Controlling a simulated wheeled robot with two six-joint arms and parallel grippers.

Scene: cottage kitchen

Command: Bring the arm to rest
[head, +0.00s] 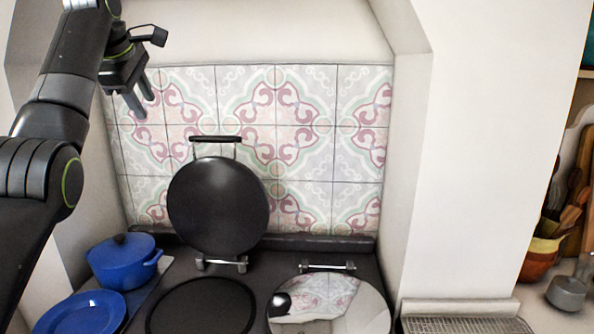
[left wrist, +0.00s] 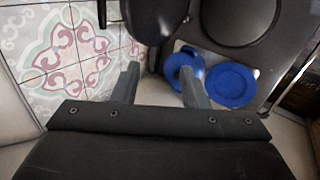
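My left arm comes in from the left in the head view and is raised in front of the tiled wall. Its gripper (head: 139,97) points down, above and behind the blue pot (head: 124,261). In the left wrist view the two fingers (left wrist: 158,86) stand apart with nothing held between them. The right finger partly covers the blue pot (left wrist: 176,66) far below. My right gripper is in neither view.
A range has one round lid (head: 217,205) raised and a shiny lid (head: 335,308) lying shut. A blue plate (head: 82,313) lies beside the pot. A wire rack (head: 467,325) and a utensil pot (head: 538,258) are at right. The tiled wall (head: 300,110) stands behind.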

